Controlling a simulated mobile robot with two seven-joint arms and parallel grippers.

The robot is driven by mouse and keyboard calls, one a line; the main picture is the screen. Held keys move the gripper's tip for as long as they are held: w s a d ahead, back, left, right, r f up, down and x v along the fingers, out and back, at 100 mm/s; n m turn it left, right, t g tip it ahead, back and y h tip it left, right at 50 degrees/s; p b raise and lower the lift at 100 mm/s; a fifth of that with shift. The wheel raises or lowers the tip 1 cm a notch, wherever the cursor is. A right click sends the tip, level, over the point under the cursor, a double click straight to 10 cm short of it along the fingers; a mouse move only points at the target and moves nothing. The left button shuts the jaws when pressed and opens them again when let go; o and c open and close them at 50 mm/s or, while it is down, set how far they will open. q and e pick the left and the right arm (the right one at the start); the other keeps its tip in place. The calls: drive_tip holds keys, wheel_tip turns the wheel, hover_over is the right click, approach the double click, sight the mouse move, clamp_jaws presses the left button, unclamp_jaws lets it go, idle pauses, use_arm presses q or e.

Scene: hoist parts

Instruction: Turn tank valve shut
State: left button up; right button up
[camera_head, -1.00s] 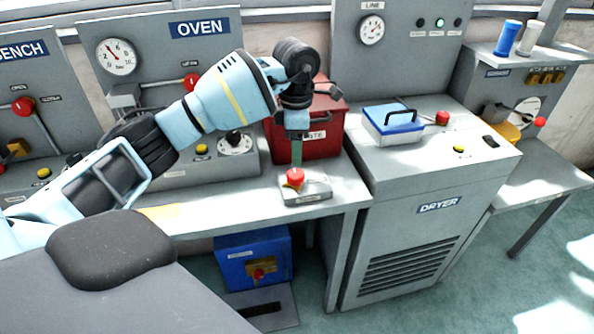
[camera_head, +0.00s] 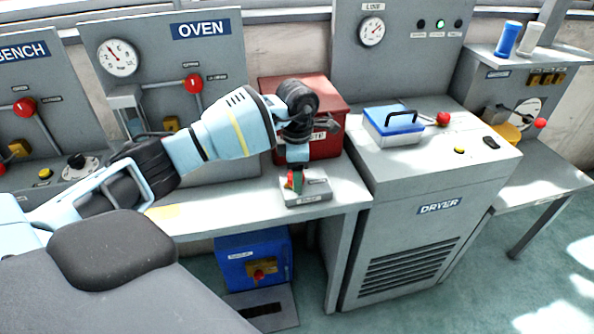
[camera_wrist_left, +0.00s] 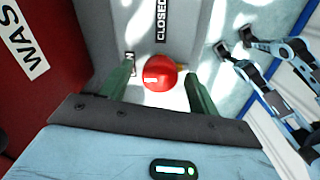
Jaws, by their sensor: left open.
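The tank valve is a round red knob (camera_wrist_left: 158,75) on a small grey base (camera_head: 312,195) at the front edge of the bench. In the left wrist view a "CLOSED" label (camera_wrist_left: 161,20) lies beyond the knob, and another label, partly hidden, is to its left. My left gripper (camera_wrist_left: 160,70) is open, with one green finger on each side of the knob and gaps visible. In the head view the left gripper (camera_head: 294,180) is down at the knob and mostly covers it.
A red waste box (camera_head: 333,115) stands right behind the valve. The dryer (camera_head: 440,165), with a blue-lidded box (camera_head: 395,120) on top, is to the right. The oven panel (camera_head: 225,60) is behind left. A blue unit (camera_head: 240,258) sits below the bench.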

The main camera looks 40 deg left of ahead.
use_arm(q)
drive_tip(key=c, duration=1)
drive_tip(key=shift+m, duration=0.4)
drive_tip(key=m, duration=0.3)
drive_tip(key=shift+m+b, duration=0.35)
drive_tip(key=shift+m, duration=0.05)
drive_tip(key=m, duration=0.4)
drive_tip(key=shift+m+b, duration=0.3)
drive_tip(key=shift+b, duration=0.05)
drive_tip(key=m, duration=0.4)
drive_tip(key=shift+s+f+b, duration=0.1)
drive_tip(key=shift+b, duration=0.3)
drive_tip(key=shift+m+b, duration=0.35)
drive_tip(key=shift+m, duration=2.15)
